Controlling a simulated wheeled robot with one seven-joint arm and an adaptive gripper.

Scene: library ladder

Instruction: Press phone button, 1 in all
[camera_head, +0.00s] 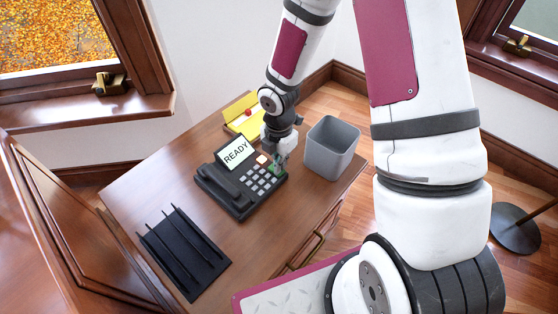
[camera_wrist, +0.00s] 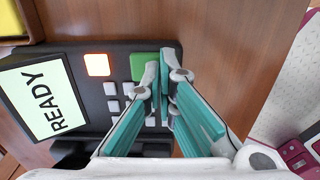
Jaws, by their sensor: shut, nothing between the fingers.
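A black desk phone (camera_head: 237,201) sits on the wooden desk. Its tilted screen (camera_head: 236,152) reads READY, and the screen also shows in the wrist view (camera_wrist: 46,103). Beside the screen is a glowing orange button (camera_wrist: 97,64). A larger green button (camera_wrist: 143,60) lies at the phone's edge, with several small pale keys (camera_wrist: 112,105) near it. My gripper (camera_head: 281,164) is shut and empty. In the wrist view its fingertips (camera_wrist: 160,60) are over the right part of the green button and hide some of it; I cannot tell whether they touch. The fingers also cover some keys.
A grey bin (camera_head: 332,148) stands close to the right of my gripper. A yellow tray (camera_head: 243,117) with a red item is behind the phone. A black slotted rack (camera_head: 185,255) lies at the front left. The desk (camera_head: 140,190) is bare left of the phone.

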